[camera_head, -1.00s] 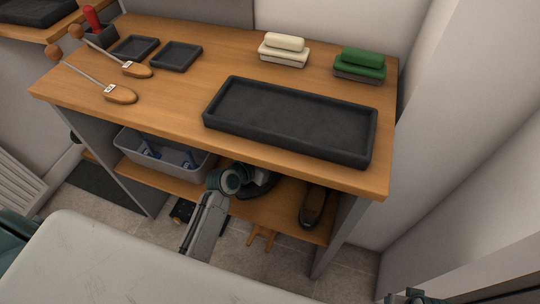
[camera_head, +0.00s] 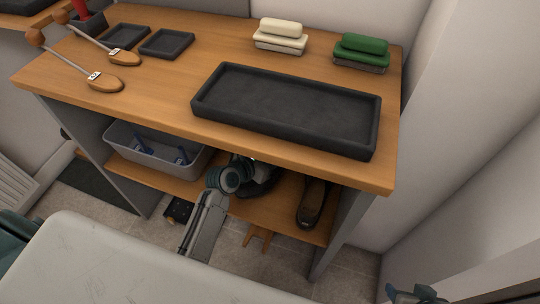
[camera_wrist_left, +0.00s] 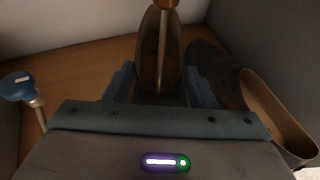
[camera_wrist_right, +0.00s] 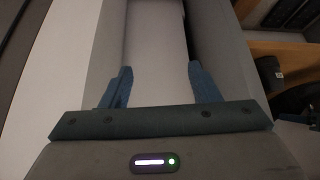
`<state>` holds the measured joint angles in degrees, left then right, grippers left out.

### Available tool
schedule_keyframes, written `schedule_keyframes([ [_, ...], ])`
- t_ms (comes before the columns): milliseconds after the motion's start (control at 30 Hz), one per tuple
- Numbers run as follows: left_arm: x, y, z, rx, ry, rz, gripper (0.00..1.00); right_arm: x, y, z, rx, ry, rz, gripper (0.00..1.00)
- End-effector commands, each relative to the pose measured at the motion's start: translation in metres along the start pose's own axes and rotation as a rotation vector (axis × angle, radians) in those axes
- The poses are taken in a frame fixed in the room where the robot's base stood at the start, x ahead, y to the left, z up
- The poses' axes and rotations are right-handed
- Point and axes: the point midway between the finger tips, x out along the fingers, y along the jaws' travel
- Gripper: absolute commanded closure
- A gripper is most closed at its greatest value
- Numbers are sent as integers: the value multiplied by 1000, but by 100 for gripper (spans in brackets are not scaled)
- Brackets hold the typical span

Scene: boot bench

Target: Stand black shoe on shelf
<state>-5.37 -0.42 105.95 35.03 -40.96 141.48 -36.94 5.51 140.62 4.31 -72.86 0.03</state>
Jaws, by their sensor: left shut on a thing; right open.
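My left arm reaches under the bench top in the head view, where its gripper is mostly hidden. In the left wrist view my left gripper (camera_wrist_left: 158,88) is shut on a dark shoe (camera_wrist_left: 150,72) with a rod and brown knob standing in its opening. Another dark shoe (camera_wrist_left: 228,75) with a tan inside is just right of the fingers. A dark shoe also stands on the lower shelf at the right in the head view (camera_head: 312,203). My right gripper (camera_head: 420,294) is at the lower right corner; its fingers are apart and empty in the right wrist view (camera_wrist_right: 160,85).
The lower wooden shelf (camera_head: 285,218) holds a grey bin (camera_head: 145,155) at left. The bench top carries a large black tray (camera_head: 290,105), two small trays, wooden-ended rods, and cream and green brushes (camera_head: 361,50). Bench side panels and the overhanging top bound the shelf space.

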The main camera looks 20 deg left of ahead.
Motion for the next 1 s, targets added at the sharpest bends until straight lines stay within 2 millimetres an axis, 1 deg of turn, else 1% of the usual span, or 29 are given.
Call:
schedule_keyframes([
  [33, 3, 0, -5, 1, -4, 1, 100, 9, -3, 3, 9, 30, -13, 44],
  [200, 7, 0, -14, 1, -3, 1, 100, 22, -13, 0, 43, 148, -53, 44],
  [333, 9, 0, -19, 0, -4, 1, 100, 26, -14, -19, 57, 279, -63, 44],
  [500, 11, 0, -25, 0, -4, 1, 100, 28, -15, -37, 77, 427, -72, 44],
  [633, 12, 0, -29, 0, -3, 1, 100, 26, -15, -47, 90, 512, -76, 44],
  [800, 13, 0, -30, 0, -3, 1, 100, 24, -14, -54, 100, 572, -79, 44],
  [1000, 13, 0, -30, 0, -3, 1, 100, 22, -14, -57, 102, 588, -79, 44],
])
